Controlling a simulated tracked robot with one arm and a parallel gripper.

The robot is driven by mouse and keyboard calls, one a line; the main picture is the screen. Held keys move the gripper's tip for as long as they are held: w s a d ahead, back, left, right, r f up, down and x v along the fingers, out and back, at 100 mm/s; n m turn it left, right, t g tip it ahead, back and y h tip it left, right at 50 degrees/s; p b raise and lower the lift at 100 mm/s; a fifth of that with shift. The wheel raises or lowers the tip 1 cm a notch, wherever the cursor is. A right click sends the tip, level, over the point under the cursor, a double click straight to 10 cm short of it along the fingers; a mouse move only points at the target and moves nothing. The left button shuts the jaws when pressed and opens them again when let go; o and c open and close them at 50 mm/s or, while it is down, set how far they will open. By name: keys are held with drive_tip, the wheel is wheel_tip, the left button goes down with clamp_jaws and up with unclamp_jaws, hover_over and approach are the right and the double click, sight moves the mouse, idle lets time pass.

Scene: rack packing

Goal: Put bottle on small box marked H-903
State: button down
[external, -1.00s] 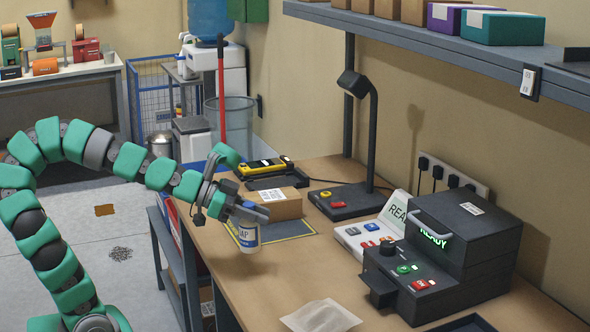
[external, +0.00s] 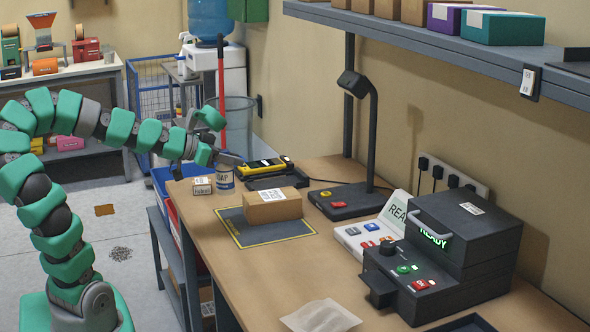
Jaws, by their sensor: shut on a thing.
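My gripper (external: 226,158) is at the far left end of the workbench, shut on the top of a white and blue bottle (external: 225,180) whose label partly reads "AP". The bottle is upright. A small cardboard box (external: 202,186) with a white label sits just left of the bottle in the picture; its marking is too small to read. I cannot tell whether the bottle touches the bench or hangs just above it, or whether it touches the small box.
A larger cardboard box (external: 272,207) stands on a dark mat with a yellow border (external: 247,232).

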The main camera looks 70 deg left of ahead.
drive_tip(key=shift+w+a+f, duration=0.75)
drive_tip(key=shift+w+f, duration=0.1)
drive_tip(key=shift+w, duration=1.55)
drive_tip(key=shift+w+a+f, duration=0.8)
drive_tip(key=shift+w, duration=1.6)
drive_tip(key=shift+w+a+f, duration=0.75)
drive_tip(key=shift+w+f, duration=0.1)
drive_tip(key=shift+w, duration=1.55)
drive_tip(key=shift+f+b, duration=0.15)
drive_tip(key=shift+b, duration=0.2)
drive_tip(key=c, duration=1.2)
unclamp_jaws()
drive_tip(key=shift+r, duration=0.2)
drive_tip(key=v, duration=1.2)
